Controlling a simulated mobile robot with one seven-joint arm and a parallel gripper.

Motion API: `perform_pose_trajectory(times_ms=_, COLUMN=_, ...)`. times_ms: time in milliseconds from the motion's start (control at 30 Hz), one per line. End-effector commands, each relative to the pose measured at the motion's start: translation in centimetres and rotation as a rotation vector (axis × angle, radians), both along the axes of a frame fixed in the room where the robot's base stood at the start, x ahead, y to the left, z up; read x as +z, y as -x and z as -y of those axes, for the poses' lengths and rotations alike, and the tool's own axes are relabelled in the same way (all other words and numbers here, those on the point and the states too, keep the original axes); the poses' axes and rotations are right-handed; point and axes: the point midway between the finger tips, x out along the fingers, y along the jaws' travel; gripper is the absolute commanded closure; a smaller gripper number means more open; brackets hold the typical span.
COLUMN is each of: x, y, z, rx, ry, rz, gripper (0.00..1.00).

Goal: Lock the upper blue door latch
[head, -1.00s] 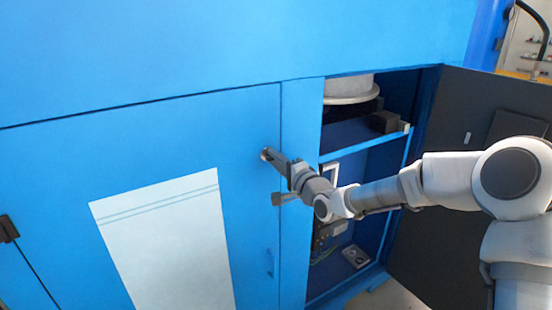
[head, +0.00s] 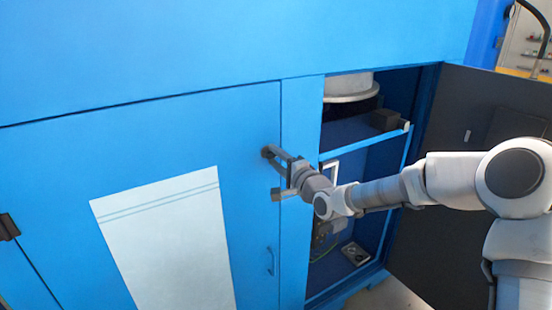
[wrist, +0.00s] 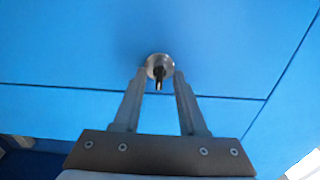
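The upper latch (wrist: 158,66) is a small round silver fitting with a dark tab on the blue door (head: 60,170). In the wrist view it sits between the tips of my gripper's two fingers (wrist: 161,78). The fingers are apart, with blue door showing between them, and neither clearly presses on the tab. In the head view my gripper (head: 269,153) reaches the door near its upper right edge and hides most of the latch.
A white sheet (head: 165,240) is on the door, and a small handle (head: 270,262) sits lower down. To the right is an open cabinet bay with a shelf (head: 365,140). Its dark open door (head: 450,120) stands behind my arm.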

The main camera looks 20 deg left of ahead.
Motion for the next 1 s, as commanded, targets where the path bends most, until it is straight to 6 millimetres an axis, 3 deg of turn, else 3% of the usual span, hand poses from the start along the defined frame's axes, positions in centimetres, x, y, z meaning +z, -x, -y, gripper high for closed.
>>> perform_pose_trajectory(times_ms=200, x=-0.1, y=0.2, z=0.3, rx=0.000, ry=0.002, rz=-0.001, gripper=0.59)
perform_pose_trajectory(times_ms=367, x=-0.1, y=1.2, z=1.7, rx=-0.002, ry=0.002, rz=0.001, gripper=0.59)
perform_pose_trajectory(times_ms=1000, x=0.0, y=9.3, z=11.1, rx=-0.004, ry=0.002, rz=0.001, gripper=0.59)
